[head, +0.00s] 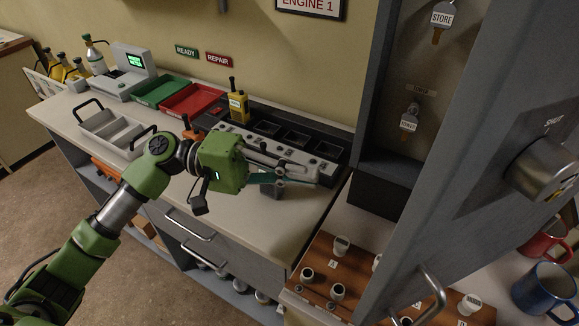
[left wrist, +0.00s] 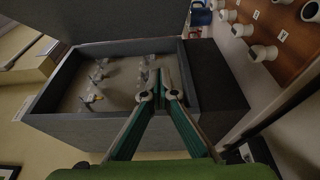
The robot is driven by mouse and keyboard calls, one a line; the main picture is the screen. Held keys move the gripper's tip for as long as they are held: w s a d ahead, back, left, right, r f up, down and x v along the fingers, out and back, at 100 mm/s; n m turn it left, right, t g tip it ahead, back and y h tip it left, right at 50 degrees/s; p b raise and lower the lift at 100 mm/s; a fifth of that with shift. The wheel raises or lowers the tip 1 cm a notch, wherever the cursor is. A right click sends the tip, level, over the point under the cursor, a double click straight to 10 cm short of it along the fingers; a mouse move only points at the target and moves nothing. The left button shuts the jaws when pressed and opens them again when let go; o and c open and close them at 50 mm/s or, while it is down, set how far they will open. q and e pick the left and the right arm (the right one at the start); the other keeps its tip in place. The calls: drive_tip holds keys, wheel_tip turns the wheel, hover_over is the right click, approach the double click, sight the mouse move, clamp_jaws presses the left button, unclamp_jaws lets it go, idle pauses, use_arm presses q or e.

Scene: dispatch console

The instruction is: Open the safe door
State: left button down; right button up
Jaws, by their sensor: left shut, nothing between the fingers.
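The safe is a grey wall box with a cream inside (head: 455,60), at the right of the head view. Keys with STORE tags (head: 408,122) hang in it. Its grey door (head: 470,150) stands swung open, with a round metal lock (head: 545,168) and a bar handle (head: 432,292). The left wrist view shows the open safe (left wrist: 115,125) with several keys on hooks. My left gripper (head: 312,172) is shut and empty, over the counter left of the safe; its fingertips also show in the left wrist view (left wrist: 160,97). My right gripper is not in view.
A black-and-grey console (head: 290,140) with a yellow radio (head: 238,105) is behind my left gripper. Green and red trays (head: 192,100) stand at the back. A wooden board with white pegs (head: 325,268) and mugs (head: 545,290) lie below the door. The counter's front is clear.

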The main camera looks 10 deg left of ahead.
use_arm(q)
drive_tip(key=s+d+p, duration=0.3)
drive_tip(key=s+d, duration=0.1)
drive_tip(key=d, duration=0.1)
drive_tip(key=shift+d+p, duration=0.3)
drive_tip(key=shift+d, duration=0.1)
